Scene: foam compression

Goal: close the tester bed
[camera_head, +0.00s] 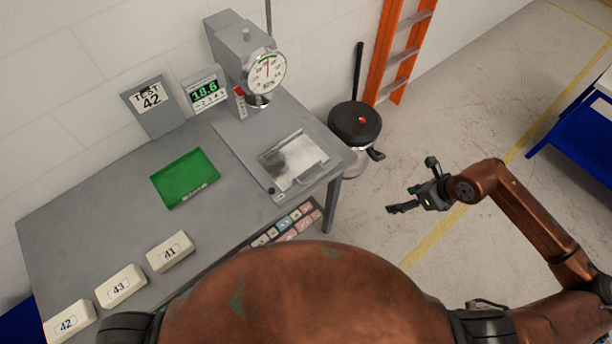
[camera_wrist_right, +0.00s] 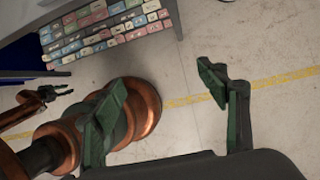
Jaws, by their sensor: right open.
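The grey tester (camera_head: 240,50) stands at the back of the table, with a round dial (camera_head: 265,71) on its head. Its bed, a silver plate (camera_head: 290,157) with a handle (camera_head: 313,173) at its front edge, lies well forward of the tester head, near the table's right end. My right gripper (camera_head: 403,198) is open and empty, out over the floor to the right of the table, apart from the bed. Its two green-padded fingers (camera_wrist_right: 160,92) stand wide apart in the right wrist view. A small dark gripper shape, apparently my left gripper (camera_wrist_right: 45,95), shows there too; its jaws are unclear.
Foam blocks 41 (camera_head: 170,252), 43 (camera_head: 121,287) and 42 (camera_head: 69,321) line the table's front left. A green tray (camera_head: 185,178) lies mid-table. A black-topped bin or stool (camera_head: 354,124) and an orange ladder (camera_head: 385,50) stand beyond the right end. Floor around my right gripper is clear.

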